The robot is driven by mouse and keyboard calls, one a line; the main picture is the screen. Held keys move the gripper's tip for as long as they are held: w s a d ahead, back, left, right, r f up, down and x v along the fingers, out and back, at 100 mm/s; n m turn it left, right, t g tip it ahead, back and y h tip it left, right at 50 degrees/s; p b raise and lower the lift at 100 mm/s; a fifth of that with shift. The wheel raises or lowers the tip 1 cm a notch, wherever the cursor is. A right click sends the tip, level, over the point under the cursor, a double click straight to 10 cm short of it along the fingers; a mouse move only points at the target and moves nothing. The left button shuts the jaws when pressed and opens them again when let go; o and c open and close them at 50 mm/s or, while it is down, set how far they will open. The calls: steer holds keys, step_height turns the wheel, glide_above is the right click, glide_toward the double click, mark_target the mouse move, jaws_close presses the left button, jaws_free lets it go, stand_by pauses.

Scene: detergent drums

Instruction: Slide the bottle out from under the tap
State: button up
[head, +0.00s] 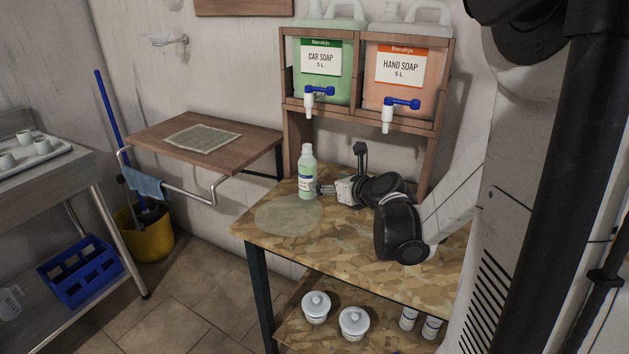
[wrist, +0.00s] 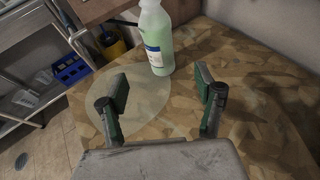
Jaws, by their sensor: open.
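A clear bottle of pale green liquid (head: 307,178) with a white cap stands upright on the patterned worktop (head: 365,240). In the head view it is below the blue-handled tap (head: 313,97) of the green car soap drum (head: 323,80). My gripper (head: 322,188) is low over the worktop just right of the bottle, pointing at it. In the wrist view the bottle (wrist: 156,42) stands ahead of my open, empty gripper (wrist: 162,88), roughly in line with the gap between the fingers. The bottle's top is cut off there.
An orange hand soap drum (head: 398,78) with its own tap (head: 395,108) sits beside the car soap drum in the wooden rack (head: 296,145). A pale round patch (head: 288,214) marks the worktop's left front, which is clear. The wall shelf (head: 195,145) is further left.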

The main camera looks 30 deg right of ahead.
mark_target(312, 179)
steer(key=b+x, duration=0.2)
steer(key=x, duration=1.1)
steer(key=shift+f, duration=0.1)
steer(key=c, duration=1.3)
steer(key=o, duration=0.6)
steer(key=shift+c, duration=1.4)
steer(key=shift+s+a+b, duration=0.2)
steer(key=shift+s+a, duration=0.6)
steer(key=shift+a, duration=0.5)
steer(key=shift+s+a+b, duration=0.2)
steer(key=shift+s+a, duration=0.55)
steer(key=shift+a, duration=0.5)
steer(key=shift+s+a+b, duration=0.2)
steer(key=shift+s+a, duration=0.6)
steer(key=shift+a, duration=0.5)
